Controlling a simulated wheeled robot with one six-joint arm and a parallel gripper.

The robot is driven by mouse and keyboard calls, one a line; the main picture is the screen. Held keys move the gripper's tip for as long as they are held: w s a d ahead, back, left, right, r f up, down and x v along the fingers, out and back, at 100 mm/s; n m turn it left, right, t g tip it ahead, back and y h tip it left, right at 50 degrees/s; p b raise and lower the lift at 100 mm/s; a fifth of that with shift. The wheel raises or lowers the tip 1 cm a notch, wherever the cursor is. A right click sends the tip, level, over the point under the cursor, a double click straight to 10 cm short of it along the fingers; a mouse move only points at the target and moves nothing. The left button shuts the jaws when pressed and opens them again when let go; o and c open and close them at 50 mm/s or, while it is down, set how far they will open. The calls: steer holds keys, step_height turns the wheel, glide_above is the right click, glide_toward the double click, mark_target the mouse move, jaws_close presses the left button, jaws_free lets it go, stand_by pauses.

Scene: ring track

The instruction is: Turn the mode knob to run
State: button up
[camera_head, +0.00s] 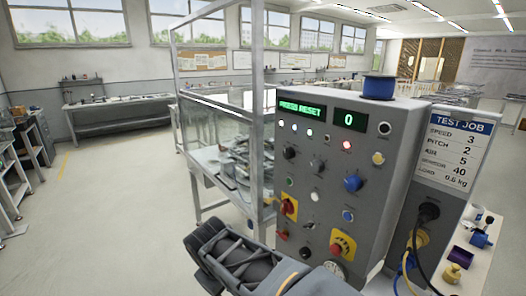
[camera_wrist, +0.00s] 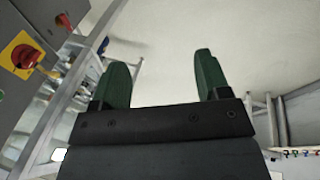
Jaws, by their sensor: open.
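The grey control panel (camera_head: 325,215) stands at centre right in the head view, with several knobs, buttons and lamps. It carries a black knob (camera_head: 290,153), a blue knob (camera_head: 353,183), a red switch on a yellow plate (camera_head: 289,207) and another yellow-plated switch (camera_head: 342,245). The labels are too small to read, so I cannot tell which is the mode knob. My gripper (camera_wrist: 155,82) shows two green fingers in the wrist view, apart and empty, pointing at open floor. A red switch on a yellow plate (camera_wrist: 26,56) is left of the fingers, not touched.
The green display (camera_head: 301,107) reads "PRESS RESET"; the other display (camera_head: 348,120) shows 0. A glass-sided metal frame (camera_head: 259,125) stands left of the panel. A "TEST JOB" board (camera_head: 459,140) is at right. Open floor (camera_head: 110,210) lies to the left.

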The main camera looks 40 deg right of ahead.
steer(key=w+d+r+n+g+h+p, duration=0.1)
steer(key=w+d+r+n+h, duration=0.25)
steer(key=d, duration=0.25)
steer(key=w+d+r+n+g+h+p, duration=0.1)
steer(key=w+d+r+n+g+h, duration=0.1)
steer(key=w+d+r+n+h, duration=0.3)
steer(key=n+h+p, duration=0.2)
steer(key=n+h, duration=0.3)
steer(key=h, duration=0.2)
glide_toward(286, 156)
steer(key=d+p, duration=0.1)
steer(key=d, duration=0.3)
steer(key=d+p, duration=0.2)
steer(key=d, duration=0.2)
steer(key=shift+s+d+r, duration=0.1)
steer(key=shift+d+r, duration=0.05)
steer(key=shift+d, duration=0.15)
steer(key=shift+d+p, duration=0.35)
steer(key=shift+d, duration=0.4)
steer(key=shift+c, duration=0.2)
steer(key=shift+m, duration=0.25)
steer(key=c, duration=0.9)
